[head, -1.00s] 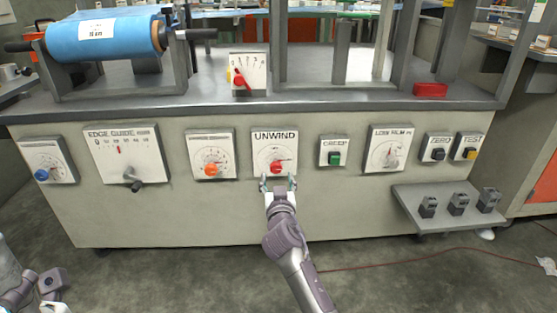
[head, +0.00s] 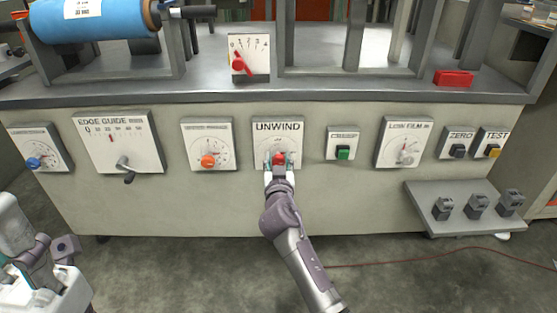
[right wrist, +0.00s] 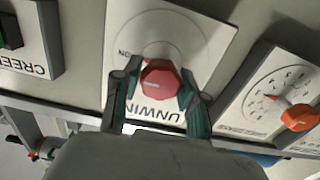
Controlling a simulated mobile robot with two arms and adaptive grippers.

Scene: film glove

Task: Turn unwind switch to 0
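The unwind switch (head: 279,158) is a red faceted knob on a white plate (head: 291,127) labelled UNWIND, on the front of the machine. The right wrist view shows the knob (right wrist: 163,86) upside down, with a pale mark on its face and the letters ON on the dial to its left. My right gripper (head: 279,163) is at the knob, with one green finger on each side of it. The fingers are apart, with the knob between their tips; firm contact cannot be made out. Parts of my left arm show at the lower left; its fingers are not visible.
The edge guide panel (head: 88,154) and an orange knob (head: 208,161) are left of the plate. A small shelf with grey blocks (head: 442,208) juts out lower right.

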